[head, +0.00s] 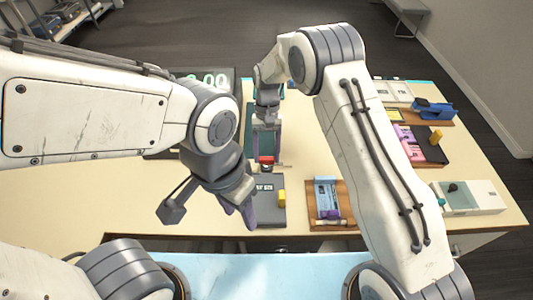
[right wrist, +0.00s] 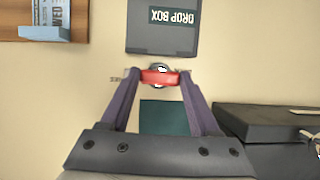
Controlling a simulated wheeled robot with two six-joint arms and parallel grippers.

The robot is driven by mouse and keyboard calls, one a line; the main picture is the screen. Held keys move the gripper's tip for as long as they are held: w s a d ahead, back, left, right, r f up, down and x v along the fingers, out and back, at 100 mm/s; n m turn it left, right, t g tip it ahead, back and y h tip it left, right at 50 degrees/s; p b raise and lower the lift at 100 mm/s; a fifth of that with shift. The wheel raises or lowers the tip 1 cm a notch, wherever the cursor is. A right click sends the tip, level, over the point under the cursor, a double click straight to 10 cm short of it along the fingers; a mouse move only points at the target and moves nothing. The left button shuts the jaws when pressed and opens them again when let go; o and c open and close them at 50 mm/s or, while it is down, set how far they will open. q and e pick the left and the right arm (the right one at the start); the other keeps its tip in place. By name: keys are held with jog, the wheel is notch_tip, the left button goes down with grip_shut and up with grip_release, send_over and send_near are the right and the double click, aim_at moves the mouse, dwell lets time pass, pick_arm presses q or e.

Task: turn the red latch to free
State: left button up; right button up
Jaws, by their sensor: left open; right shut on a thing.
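The red latch (right wrist: 158,77) lies crosswise between the fingertips of my right gripper (right wrist: 158,74) in the right wrist view, just beside the drop box (right wrist: 165,30). My right gripper is shut on it, one finger at each end. In the head view the red latch (head: 266,159) shows below my right gripper (head: 266,150). My left gripper (head: 243,212) is open and empty, over the left side of the dark drop box (head: 270,213) near the table's front edge. The latch's mount is mostly hidden.
A wooden tray with a blue item (head: 326,187) stands right of the drop box. A grey-white device (head: 468,197) is at the far right. The table's left front (head: 100,200) is clear.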

dwell(0.6)
jog(key=o, duration=1.4)
jog(key=shift+c, duration=0.2)
jog(key=shift+w+r, duration=0.15)
jog(key=shift+r, duration=0.1)
jog(key=b+v, duration=0.2)
jog(key=v, duration=0.8)
jog(key=shift+b, duration=0.35)
